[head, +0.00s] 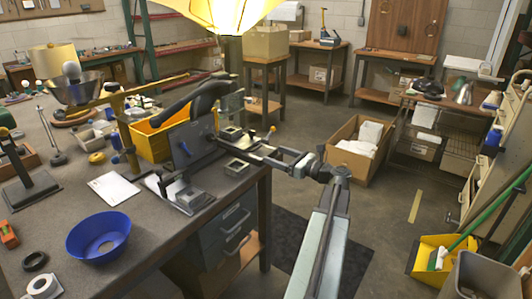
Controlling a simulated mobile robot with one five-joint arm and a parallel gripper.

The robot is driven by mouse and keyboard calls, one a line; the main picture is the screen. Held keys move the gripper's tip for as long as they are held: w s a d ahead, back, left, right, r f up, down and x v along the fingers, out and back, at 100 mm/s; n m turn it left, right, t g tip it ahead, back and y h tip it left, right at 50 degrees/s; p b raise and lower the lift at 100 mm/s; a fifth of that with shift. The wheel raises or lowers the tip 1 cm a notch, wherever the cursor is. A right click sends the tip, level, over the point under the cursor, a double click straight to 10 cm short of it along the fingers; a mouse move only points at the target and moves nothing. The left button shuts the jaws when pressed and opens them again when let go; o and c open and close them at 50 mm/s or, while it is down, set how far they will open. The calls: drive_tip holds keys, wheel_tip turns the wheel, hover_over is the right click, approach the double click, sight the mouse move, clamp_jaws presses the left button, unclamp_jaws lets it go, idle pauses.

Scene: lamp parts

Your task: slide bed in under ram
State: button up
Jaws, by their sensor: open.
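A dark press-like fixture (187,141) stands near the right edge of the workbench, with an upright plate and a black curved arm above it. A low sliding bed (190,199) with a pale metal block on it sits at the foot of the fixture, on its front side. The ram cannot be made out clearly from here. My gripper (244,146) is open and reaches in from the right, just right of the upright plate, over a small square block (237,167). It appears empty; its fingertips are small and partly lost against the fixture.
A blue bowl (98,238), a white card (114,188) and a yellow bin (152,138) share the bench (152,226). A lit yellow lampshade (222,12) hangs above. A cardboard box (352,149) stands on the floor. Free floor lies right of the bench.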

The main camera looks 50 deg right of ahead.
sight(262, 156)
drive_tip(key=w, duration=0.7)
drive_tip(key=shift+w, duration=0.2)
clamp_jaws()
